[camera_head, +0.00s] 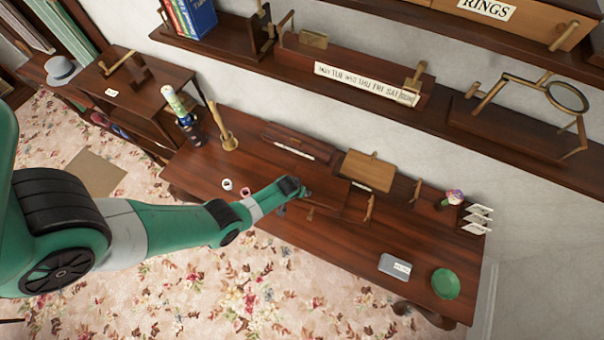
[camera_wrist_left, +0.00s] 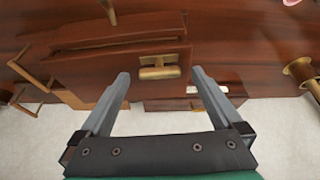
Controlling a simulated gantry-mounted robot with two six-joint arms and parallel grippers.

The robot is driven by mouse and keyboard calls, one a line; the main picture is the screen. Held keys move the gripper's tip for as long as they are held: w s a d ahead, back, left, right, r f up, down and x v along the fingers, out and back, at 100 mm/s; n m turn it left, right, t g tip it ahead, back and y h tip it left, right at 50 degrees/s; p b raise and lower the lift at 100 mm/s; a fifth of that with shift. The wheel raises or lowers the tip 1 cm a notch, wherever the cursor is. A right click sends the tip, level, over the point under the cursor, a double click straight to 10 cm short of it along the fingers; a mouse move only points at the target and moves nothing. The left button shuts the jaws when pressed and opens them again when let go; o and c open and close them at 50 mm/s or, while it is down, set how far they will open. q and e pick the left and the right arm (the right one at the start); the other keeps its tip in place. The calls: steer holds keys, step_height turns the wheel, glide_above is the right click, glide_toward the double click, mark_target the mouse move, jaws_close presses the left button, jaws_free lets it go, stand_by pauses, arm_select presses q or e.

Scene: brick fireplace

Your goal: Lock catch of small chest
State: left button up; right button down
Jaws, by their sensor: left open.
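The small chest is a dark brown wooden box (camera_head: 332,191) in the middle of the desk. In the left wrist view its wooden face (camera_wrist_left: 95,70) fills the upper left and centre, with a brass catch (camera_wrist_left: 158,67) near its right end. I cannot tell whether the catch is locked. My left gripper (camera_head: 300,190) is over the chest's left end. In the left wrist view its two grey fingers (camera_wrist_left: 160,74) are spread apart with nothing between them, one on each side of the catch in the picture. My right gripper is out of view.
A brass candlestick (camera_head: 228,142) and a patterned bottle (camera_head: 184,120) stand at the desk's left. A long dark box (camera_head: 290,145) and a light wooden box (camera_head: 367,171) are behind the chest. A grey case (camera_head: 394,266) and green dish (camera_head: 445,283) lie at the right.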

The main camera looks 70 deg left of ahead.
arm_select(q)
steer(key=shift+f, duration=0.2)
steer(key=shift+c, duration=0.2)
steer(key=c, duration=1.3)
steer(key=shift+c, duration=0.2)
